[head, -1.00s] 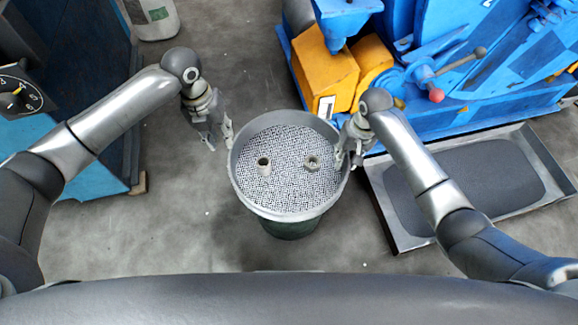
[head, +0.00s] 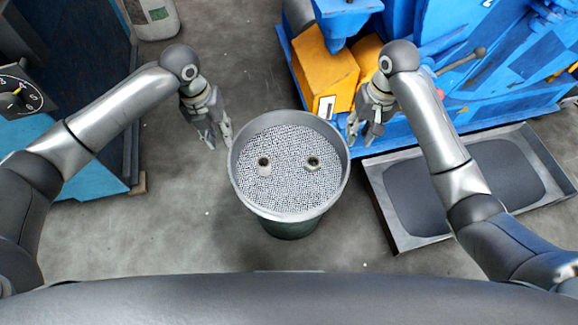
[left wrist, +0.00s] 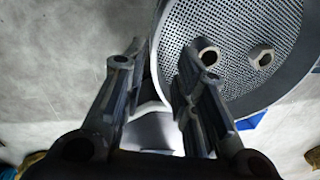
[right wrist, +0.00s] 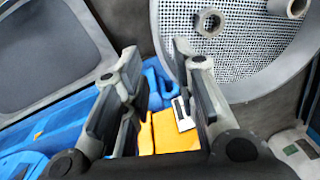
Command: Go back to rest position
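My left gripper (head: 216,138) hangs just left of the drum's rim in the head view. My right gripper (head: 361,134) is at the right of the rim, in front of the yellow part. Its fingers are also apart and empty in the right wrist view (right wrist: 155,65). The round drum (head: 235,188) has a perforated top. A pale hollow cylinder (head: 264,168) stands on its left part and a nut-like ring (head: 312,163) lies on its right part.
A blue machine with yellow parts (head: 325,75) stands behind and right of the drum. A grey tray (head: 395,235) with a dark mat lies at the right. A blue cabinet with a dial (head: 20,95) is at the left. Grey floor is clear around the drum's left and front.

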